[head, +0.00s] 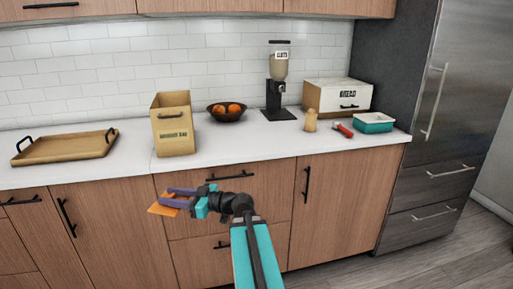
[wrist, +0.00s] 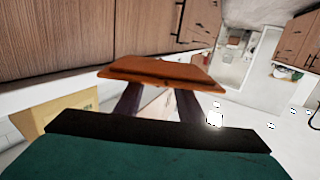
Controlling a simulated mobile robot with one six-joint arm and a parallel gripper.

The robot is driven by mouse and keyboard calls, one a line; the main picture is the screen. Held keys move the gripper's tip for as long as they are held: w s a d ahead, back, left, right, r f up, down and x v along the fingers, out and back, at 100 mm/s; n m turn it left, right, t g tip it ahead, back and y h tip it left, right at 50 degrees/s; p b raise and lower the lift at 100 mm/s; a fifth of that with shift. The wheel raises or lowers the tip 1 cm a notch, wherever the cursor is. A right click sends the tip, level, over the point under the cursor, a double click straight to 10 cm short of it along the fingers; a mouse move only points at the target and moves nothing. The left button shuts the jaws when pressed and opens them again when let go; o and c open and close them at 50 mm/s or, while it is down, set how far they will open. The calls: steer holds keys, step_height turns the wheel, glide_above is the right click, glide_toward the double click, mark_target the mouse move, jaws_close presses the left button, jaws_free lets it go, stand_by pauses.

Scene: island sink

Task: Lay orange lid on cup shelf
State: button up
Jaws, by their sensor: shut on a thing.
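The orange lid (head: 160,210) is a flat, square-looking piece at the tips of my gripper's purple fingers. My gripper (head: 168,197) is shut on it and holds it in the air in front of the wooden cabinet fronts, below the counter's edge. In the wrist view the lid (wrist: 160,73) spans the two dark fingers (wrist: 160,98) and is seen nearly edge-on. I cannot make out a cup shelf in either view.
The white counter (head: 225,153) holds a wooden tray (head: 65,147), a tan box (head: 173,125), a bowl of oranges (head: 227,112), a dispenser (head: 279,85), a bread box (head: 337,96) and a teal container (head: 373,123). A fridge (head: 445,110) stands at right. Floor shows at lower right.

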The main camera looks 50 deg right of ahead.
steer(key=s+d+r+m+t+h+b, duration=0.1)
steer(key=s+d+r+m+h+b, duration=0.25)
steer(key=d, duration=0.55)
steer(key=s+d+m+h+b, duration=0.2)
steer(key=s+d+h+b, duration=0.3)
steer(key=s+d, duration=0.3)
steer(key=s+d+r+m+t+h+b, duration=0.1)
steer(key=s+d+r+m+h+b, duration=0.2)
steer(key=d, duration=0.7)
steer(key=s+d+r+m+g+h+b, duration=0.1)
steer(key=s+d+h+b, duration=0.3)
steer(key=s, duration=0.6)
steer(key=shift+s+d+r+m+g+b, duration=0.3)
steer(key=shift+s+d+r+m+b, duration=0.1)
steer(key=shift+d+m, duration=0.6)
steer(key=shift+d+h, duration=0.15)
steer(key=shift+h, duration=0.2)
